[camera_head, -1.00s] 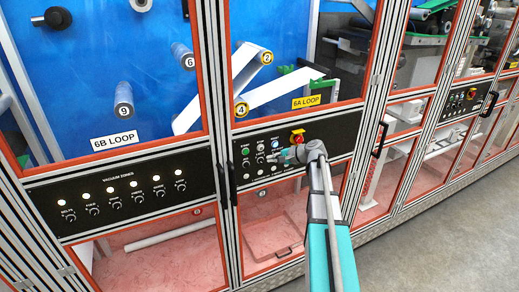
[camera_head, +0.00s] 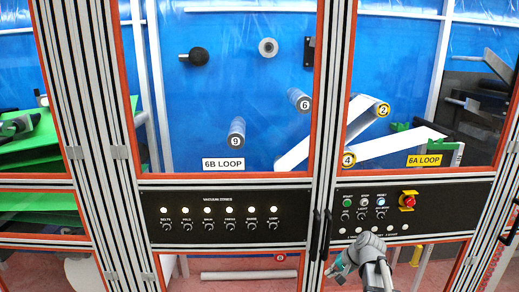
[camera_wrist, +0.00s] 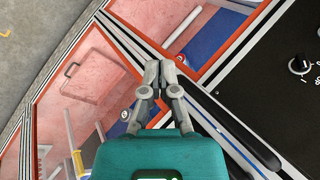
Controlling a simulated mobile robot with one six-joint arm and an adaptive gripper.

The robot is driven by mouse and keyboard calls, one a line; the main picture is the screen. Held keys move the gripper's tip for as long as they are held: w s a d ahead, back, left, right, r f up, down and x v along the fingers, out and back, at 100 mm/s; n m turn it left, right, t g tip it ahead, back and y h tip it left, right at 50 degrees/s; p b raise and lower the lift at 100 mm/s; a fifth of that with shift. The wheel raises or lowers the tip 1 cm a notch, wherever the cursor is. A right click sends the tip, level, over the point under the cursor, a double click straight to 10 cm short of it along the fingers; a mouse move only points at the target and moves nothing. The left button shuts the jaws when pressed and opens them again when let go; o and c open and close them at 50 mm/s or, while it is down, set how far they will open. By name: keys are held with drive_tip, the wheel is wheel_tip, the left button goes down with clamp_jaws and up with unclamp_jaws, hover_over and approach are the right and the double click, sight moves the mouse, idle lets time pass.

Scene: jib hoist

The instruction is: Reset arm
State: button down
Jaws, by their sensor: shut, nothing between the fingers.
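My gripper (camera_head: 332,272) is in the lower part of the head view, just below the 6A control panel (camera_head: 345,225) and in front of the lower cabinet doors. In the wrist view its two grey fingers (camera_wrist: 163,68) are together with nothing between them. The panel carries a green button (camera_head: 347,202), a pale button beside it, a lit blue button (camera_head: 381,202) and a red emergency stop (camera_head: 408,201) on yellow. My gripper is apart from these buttons. My wrist stands before the panel's lower edge and may hide some lower knobs.
Black door handles (camera_head: 320,235) stand left of my gripper. The vacuum zones panel (camera_head: 222,217) with several lit lamps and knobs lies further left. Glazed doors with orange-red frames and aluminium posts surround the panels. The wrist view shows grey floor (camera_wrist: 35,45) at upper left.

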drive_tip(key=s+a+f+n+g+h+b, duration=0.1)
drive_tip(key=s+a+f+n+h+b, duration=0.2)
drive_tip(key=s+f, duration=0.2)
drive_tip(key=s+a+f+n+g+h+b, duration=0.2)
drive_tip(key=s+f, duration=0.3)
drive_tip(key=s, duration=0.3)
drive_tip(key=shift+s+a+n+h+b, duration=0.25)
drive_tip(key=shift+a+n+h+b, duration=0.15)
drive_tip(key=shift+a+n+b, duration=0.3)
drive_tip(key=shift+a, duration=0.15)
idle(0.9)
